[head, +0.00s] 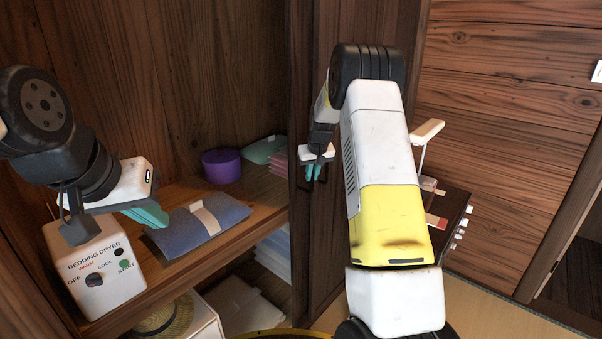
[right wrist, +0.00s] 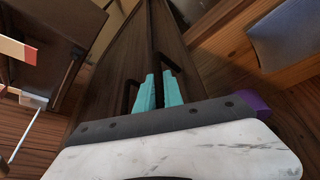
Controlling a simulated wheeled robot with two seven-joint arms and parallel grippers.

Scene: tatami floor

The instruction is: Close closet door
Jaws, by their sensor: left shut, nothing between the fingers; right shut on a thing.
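The closet door (head: 345,30) is a dark brown wooden panel in the middle of the head view. The closet (head: 130,60) is open to its left, with its shelf in sight. My right gripper (head: 314,172) is at the door, its teal fingers shut on a dark part of it. The right wrist view shows the fingers (right wrist: 158,90) close against the door (right wrist: 110,60), with dark bars beside them; I cannot tell whether they hold its handle or its edge. My left gripper (head: 150,215) is shut and empty, near the left end of the blue folded cloth (head: 205,224).
A white bedding dryer (head: 95,268) stands on the shelf at the left. A purple round container (head: 221,166) and folded cloths are further back. A straw hat (head: 165,318) is below. A dark cabinet (head: 450,212) stands right of my right arm, on the tatami (head: 490,308).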

